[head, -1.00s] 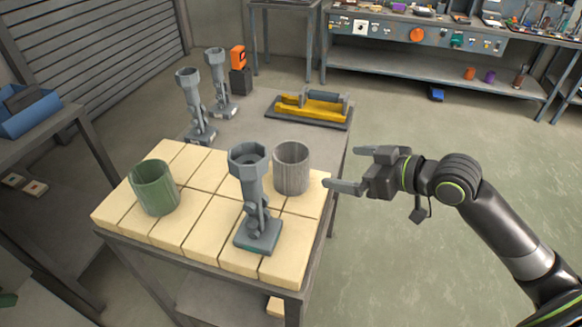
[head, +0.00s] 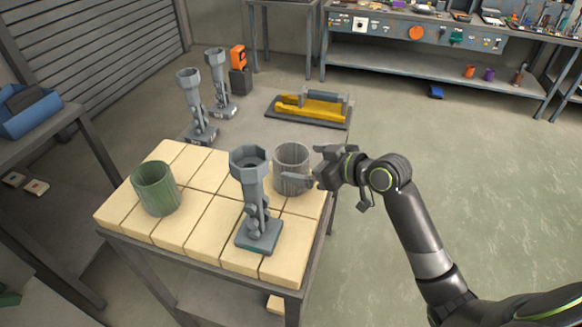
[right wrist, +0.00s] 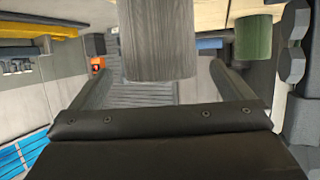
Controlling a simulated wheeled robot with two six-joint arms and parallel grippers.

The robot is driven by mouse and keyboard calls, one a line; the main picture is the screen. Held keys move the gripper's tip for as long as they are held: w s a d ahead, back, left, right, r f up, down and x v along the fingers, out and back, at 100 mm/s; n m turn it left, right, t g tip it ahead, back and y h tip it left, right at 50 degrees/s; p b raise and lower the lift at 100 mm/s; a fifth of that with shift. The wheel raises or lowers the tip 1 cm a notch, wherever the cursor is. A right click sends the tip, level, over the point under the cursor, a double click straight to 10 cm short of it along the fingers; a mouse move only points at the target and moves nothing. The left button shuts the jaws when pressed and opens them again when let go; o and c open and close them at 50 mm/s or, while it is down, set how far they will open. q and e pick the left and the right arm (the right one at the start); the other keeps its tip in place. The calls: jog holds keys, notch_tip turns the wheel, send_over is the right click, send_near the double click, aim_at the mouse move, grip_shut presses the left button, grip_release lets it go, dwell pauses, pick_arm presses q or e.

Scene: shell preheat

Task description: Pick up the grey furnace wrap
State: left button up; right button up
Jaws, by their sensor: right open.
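The grey furnace wrap (head: 289,160) is an open, ribbed cylinder standing upright on the cream tiles at the right side of the table. My right gripper (head: 300,163) is open at its right side; one finger crosses in front of its lower part and the other is toward its far right. In the right wrist view, the wrap (right wrist: 158,40) shows between the tips of the two spread fingers (right wrist: 165,80). I cannot tell whether either finger touches it. My left gripper is not in view.
A grey clamp stand (head: 252,195) stands just left of and nearer than the wrap. A green cylinder (head: 155,188) stands at the left on the tiles (head: 205,220). Two more stands (head: 196,110) and a yellow tool on a dark tray (head: 310,107) are behind. Open floor lies right.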

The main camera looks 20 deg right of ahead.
aim_at(278, 159)
jog(key=shift+p+x, duration=0.9)
jog(key=shift+x, duration=1.9)
jog(key=shift+f, duration=0.1)
jog(key=shift+d, duration=0.1)
jog(key=c, duration=1)
